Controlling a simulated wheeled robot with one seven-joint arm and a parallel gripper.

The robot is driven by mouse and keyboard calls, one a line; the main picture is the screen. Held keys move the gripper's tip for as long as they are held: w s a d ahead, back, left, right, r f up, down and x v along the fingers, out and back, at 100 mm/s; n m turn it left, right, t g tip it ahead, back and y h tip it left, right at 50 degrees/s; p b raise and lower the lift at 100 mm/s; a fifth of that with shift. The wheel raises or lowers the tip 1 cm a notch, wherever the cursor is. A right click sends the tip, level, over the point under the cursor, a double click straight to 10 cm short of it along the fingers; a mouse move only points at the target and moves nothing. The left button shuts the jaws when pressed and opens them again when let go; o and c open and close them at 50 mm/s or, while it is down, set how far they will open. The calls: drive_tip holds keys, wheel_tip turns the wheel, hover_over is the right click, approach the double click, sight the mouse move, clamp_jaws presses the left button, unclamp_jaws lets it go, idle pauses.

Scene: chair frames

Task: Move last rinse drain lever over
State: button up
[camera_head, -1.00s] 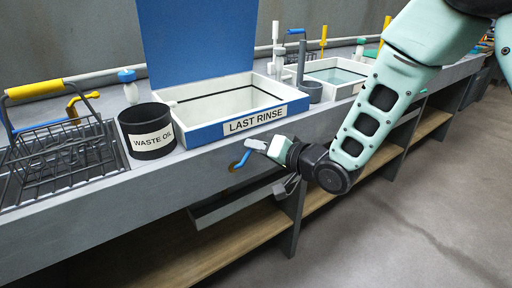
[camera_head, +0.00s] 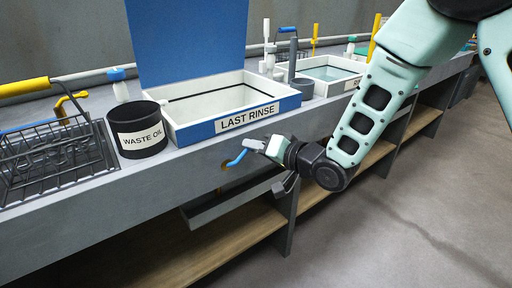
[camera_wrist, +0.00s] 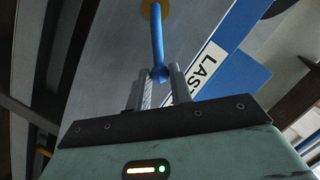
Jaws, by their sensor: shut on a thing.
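The last rinse drain lever is a blue bent handle (camera_head: 236,158) on the front of the grey bench, below the blue and white tub marked LAST RINSE (camera_head: 205,129). It also shows in the wrist view (camera_wrist: 157,40), running down from a brass-coloured pivot (camera_wrist: 154,9). My gripper (camera_head: 255,145) is at the lever's outer end in the head view. In the wrist view my gripper's two grey fingers (camera_wrist: 160,82) are shut on the lever's end, one on each side of it. The fingers partly hide the gripped end.
A black WASTE OIL pot (camera_head: 139,130) stands left of the tub, beside a black wire basket (camera_head: 58,155). A grey open trough (camera_head: 230,200) and a wooden shelf (camera_head: 215,245) lie below the bench top. The floor at right is clear.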

drive_tip(key=shift+w+d+f+b, duration=0.2)
drive_tip(key=shift+f+b, duration=0.15)
drive_tip(key=shift+f, duration=0.2)
drive_tip(key=shift+w+d+f+b, duration=0.1)
drive_tip(key=shift+d+f+b, duration=0.15)
drive_tip(key=shift+f, duration=0.35)
drive_tip(key=shift+o, duration=0.2)
drive_tip(key=shift+w+d+f+b, duration=0.1)
drive_tip(key=shift+f+b, duration=0.8)
drive_tip(key=shift+f, duration=0.15)
drive_tip(key=o, duration=0.8)
drive_tip(key=shift+o, duration=0.2)
drive_tip(key=shift+r, duration=0.1)
